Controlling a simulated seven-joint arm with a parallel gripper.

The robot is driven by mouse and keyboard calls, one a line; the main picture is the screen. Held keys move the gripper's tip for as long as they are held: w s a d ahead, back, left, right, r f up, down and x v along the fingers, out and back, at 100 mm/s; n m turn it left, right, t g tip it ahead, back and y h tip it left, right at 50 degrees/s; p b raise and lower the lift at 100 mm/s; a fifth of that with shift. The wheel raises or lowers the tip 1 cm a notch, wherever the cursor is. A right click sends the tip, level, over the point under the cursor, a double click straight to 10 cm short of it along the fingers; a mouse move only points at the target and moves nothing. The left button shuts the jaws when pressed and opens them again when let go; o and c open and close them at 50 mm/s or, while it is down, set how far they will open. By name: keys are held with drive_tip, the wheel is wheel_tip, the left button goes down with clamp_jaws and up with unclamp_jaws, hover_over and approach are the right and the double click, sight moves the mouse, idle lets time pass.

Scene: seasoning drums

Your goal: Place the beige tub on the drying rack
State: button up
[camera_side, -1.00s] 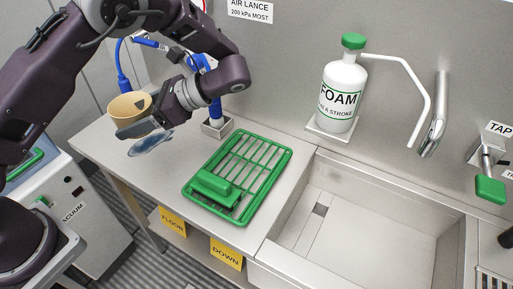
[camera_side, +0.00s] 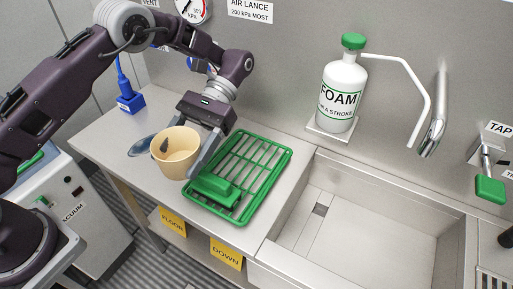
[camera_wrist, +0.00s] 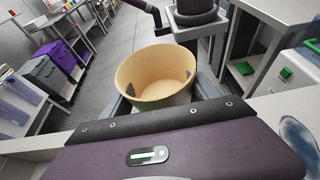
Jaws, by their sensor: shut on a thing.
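The beige tub (camera_side: 172,163) is held in my gripper (camera_side: 190,160), upright with its mouth facing up. It hangs at the left edge of the green drying rack (camera_side: 270,178), seemingly a little above the counter. In the wrist view the tub (camera_wrist: 155,78) sits between the two fingers (camera_wrist: 160,100), and dark patches show on its inner wall. My gripper is shut on it. A green brush-like block (camera_side: 213,190) lies on the near left part of the rack; the rack's far and right slats are bare.
A white foam bottle (camera_side: 342,95) stands behind the rack, and a steel sink (camera_side: 370,215) lies to the right. A blue holder (camera_side: 131,103) stands at the back left.

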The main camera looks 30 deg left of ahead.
drive_tip(key=w+d+n+h, duration=0.1)
drive_tip(key=n+h, duration=0.1)
drive_tip(key=w+d+r+n+t+h, duration=0.1)
drive_tip(key=d+n+h, duration=0.1)
drive_tip(key=w+d+r+n+h, duration=0.1)
drive_tip(key=d+n+h, duration=0.1)
drive_tip(key=shift+d+t+h, duration=0.15)
drive_tip(key=shift+t+h, duration=0.25)
drive_tip(key=w+d+r+n+t+h, duration=0.3)
drive_tip(key=w+n+t+h, duration=0.1)
drive_tip(key=n, duration=0.1)
wheel_tip(320, 180, up, 6)
drive_tip(key=f+n+t+h, duration=0.1)
drive_tip(key=n+t+h, duration=0.1)
drive_tip(key=n+t, duration=1)
hover_over(257, 149)
drive_tip(key=shift+m+t, duration=0.3)
drive_tip(key=shift+t, duration=0.3)
wheel_tip(257, 149, down, 20)
drive_tip(key=shift+f, duration=0.25)
drive_tip(key=shift+f, duration=0.15)
drive_tip(key=o, duration=1.4)
